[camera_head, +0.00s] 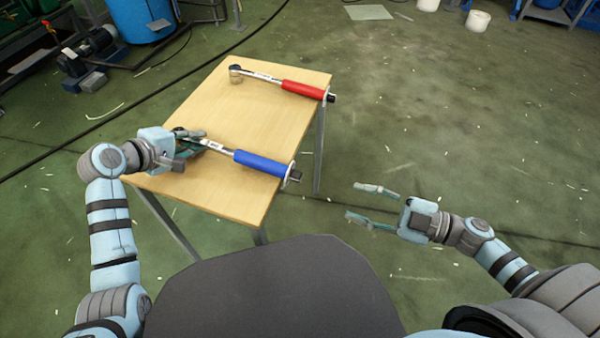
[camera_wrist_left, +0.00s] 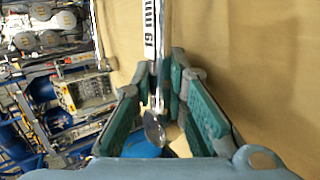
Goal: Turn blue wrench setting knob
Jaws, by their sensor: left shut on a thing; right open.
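A blue-handled torque wrench (camera_head: 258,163) lies across the near part of the wooden table. Its setting knob (camera_head: 294,175) sits at the right end of the blue grip, by the table's right edge. My left gripper (camera_head: 200,142) is shut on the wrench near its head end. In the left wrist view the fingers (camera_wrist_left: 160,88) close around the metal shaft (camera_wrist_left: 152,35), and the rounded head (camera_wrist_left: 154,128) shows between them. My right gripper (camera_head: 372,204) is open and empty, over the floor to the right of the table and apart from the knob.
A red-handled wrench (camera_head: 300,89) lies at the table's far end. The wooden table (camera_head: 222,198) has bare surface around both wrenches. Open green floor (camera_head: 440,130) lies to the right. A blue barrel (camera_head: 140,18) and a motor (camera_head: 92,50) stand behind at the left.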

